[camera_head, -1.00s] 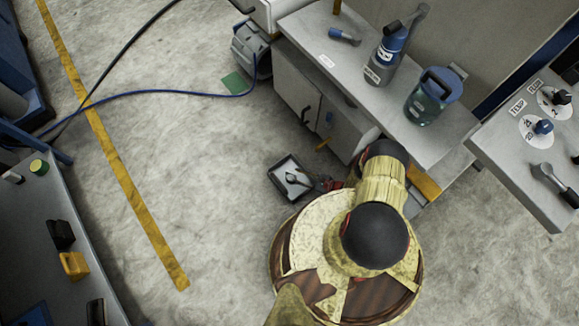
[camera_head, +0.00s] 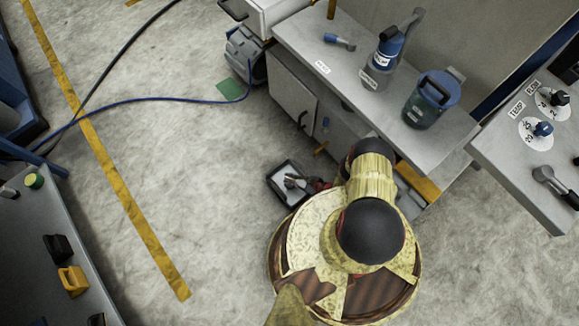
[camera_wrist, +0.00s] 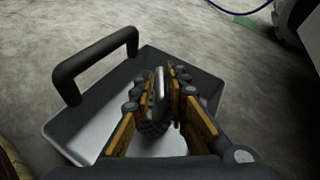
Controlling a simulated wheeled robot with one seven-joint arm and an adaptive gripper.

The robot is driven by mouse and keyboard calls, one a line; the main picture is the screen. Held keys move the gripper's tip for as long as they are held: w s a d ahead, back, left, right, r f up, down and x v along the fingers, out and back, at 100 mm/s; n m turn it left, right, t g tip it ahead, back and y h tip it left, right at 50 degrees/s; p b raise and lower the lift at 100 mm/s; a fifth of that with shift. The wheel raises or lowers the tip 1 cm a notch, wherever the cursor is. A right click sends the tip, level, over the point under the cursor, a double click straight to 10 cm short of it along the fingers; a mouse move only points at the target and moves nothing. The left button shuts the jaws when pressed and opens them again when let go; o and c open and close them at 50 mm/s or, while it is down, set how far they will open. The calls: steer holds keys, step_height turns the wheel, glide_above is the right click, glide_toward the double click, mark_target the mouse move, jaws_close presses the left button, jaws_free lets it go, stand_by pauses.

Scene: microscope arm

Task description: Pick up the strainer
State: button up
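The strainer (camera_wrist: 161,88) shows in the wrist view as a grey upright strip with a dark mesh part below it, between my gripper's fingers. My gripper (camera_wrist: 172,80) reaches down over a dark tray, its two orange-padded fingers on either side of the strainer. The gap between them is narrow, and I cannot tell whether both pads touch it. In the head view the tray (camera_head: 277,180) sits on the floor left of my arm, with a small object inside that I cannot make out clearly. My arm hides most of the gripper there.
The tray has a raised black handle (camera_wrist: 95,62) on its left side. A grey bench (camera_head: 350,85) with bottles and a cabinet below stands just right of the tray. A blue hose (camera_head: 150,99) lies on the floor. Open floor (camera_head: 190,170) is clear to the left.

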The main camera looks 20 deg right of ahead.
jaws_close()
stand_by(0.6)
